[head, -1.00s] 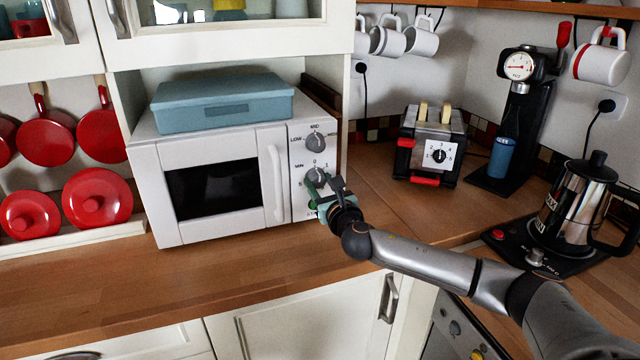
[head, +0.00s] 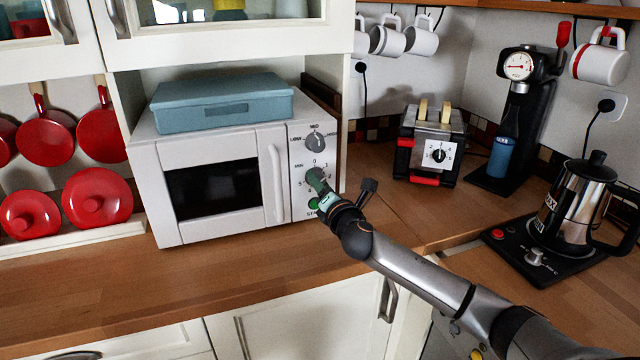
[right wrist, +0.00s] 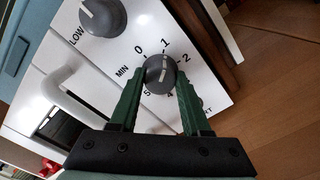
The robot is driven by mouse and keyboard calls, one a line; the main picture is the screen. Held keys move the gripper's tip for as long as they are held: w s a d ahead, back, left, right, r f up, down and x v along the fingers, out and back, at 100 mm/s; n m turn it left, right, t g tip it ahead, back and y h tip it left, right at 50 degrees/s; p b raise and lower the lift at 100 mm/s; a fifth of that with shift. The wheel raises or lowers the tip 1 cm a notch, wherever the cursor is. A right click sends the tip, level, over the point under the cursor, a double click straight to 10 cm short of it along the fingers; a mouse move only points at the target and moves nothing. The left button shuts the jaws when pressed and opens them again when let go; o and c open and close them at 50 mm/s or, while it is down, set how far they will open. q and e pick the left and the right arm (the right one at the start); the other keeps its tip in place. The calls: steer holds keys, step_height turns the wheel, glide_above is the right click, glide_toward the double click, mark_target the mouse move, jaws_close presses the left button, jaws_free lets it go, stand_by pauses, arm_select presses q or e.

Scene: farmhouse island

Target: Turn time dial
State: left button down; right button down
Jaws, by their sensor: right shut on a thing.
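The white microwave (head: 262,137) stands on the wooden counter, its door shut. Its time dial, the lower grey knob with numbers around it, shows in the right wrist view (right wrist: 159,76). The upper power dial (head: 316,141) is free. My left gripper is not in view.
A blue box (head: 222,103) lies on the microwave. The microwave's door handle (head: 276,175) is left of the dials. The counter in front is mostly clear.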

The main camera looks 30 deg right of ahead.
steer(key=m+p, duration=0.6)
steer(key=m, duration=2.2)
steer(key=shift+f, duration=0.1)
stand_by(0.4)
steer(key=shift+c, duration=1.9)
jaws_free()
steer(key=v, duration=1.2)
steer(key=shift+s+a+b, duration=0.15)
steer(key=shift+s+b, duration=0.1)
steer(key=shift+b, duration=0.2)
